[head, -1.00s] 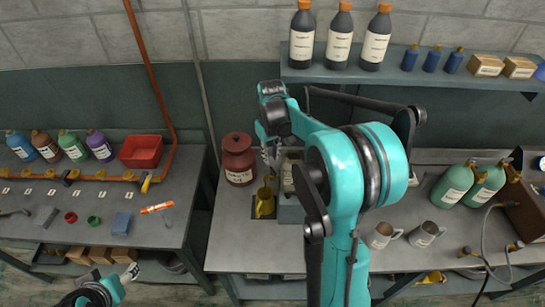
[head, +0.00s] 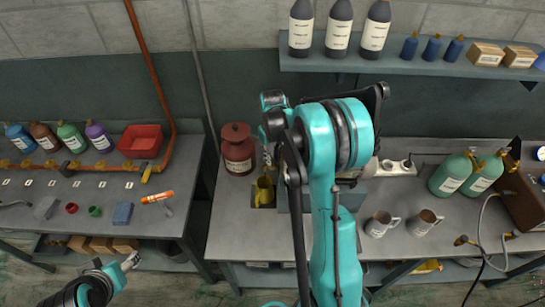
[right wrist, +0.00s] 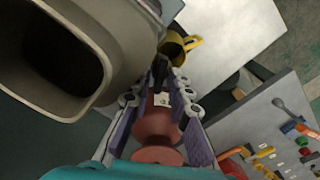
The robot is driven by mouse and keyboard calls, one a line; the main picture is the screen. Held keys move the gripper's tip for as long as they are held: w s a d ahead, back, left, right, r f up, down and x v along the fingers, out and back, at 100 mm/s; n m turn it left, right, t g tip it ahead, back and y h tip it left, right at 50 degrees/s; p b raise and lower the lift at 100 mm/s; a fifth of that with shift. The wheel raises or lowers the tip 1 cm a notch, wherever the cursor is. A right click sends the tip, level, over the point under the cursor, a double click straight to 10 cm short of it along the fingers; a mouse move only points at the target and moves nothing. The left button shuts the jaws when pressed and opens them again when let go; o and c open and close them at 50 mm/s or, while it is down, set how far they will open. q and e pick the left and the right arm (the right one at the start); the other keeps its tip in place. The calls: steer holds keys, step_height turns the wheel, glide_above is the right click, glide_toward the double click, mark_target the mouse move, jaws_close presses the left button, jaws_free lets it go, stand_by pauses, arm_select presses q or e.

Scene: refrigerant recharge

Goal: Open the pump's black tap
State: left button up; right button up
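The grey pump body (head: 283,199) stands on the middle table, mostly hidden behind my right arm in the head view. In the right wrist view its large grey casing (right wrist: 112,38) fills the upper left. The black tap (right wrist: 159,70) shows there at the tips of my right gripper (right wrist: 157,82). The gripper's purple-padded fingers are apart, with the tap between or just beyond the tips; contact is unclear.
A red-brown canister (head: 238,152) stands left of the pump and shows between the right fingers (right wrist: 158,127). Two metal mugs (head: 379,224) and green cylinders (head: 452,174) are at the right. A shelf (head: 420,68) with bottles is behind. The left table (head: 60,215) holds small parts.

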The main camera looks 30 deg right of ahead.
jaws_close()
steer(key=n+b, duration=0.1)
steer(key=n, duration=0.3)
steer(key=shift+b, duration=0.35)
steer(key=n+b, duration=0.1)
steer(key=n, duration=0.3)
steer(key=shift+n, duration=0.4)
jaws_free()
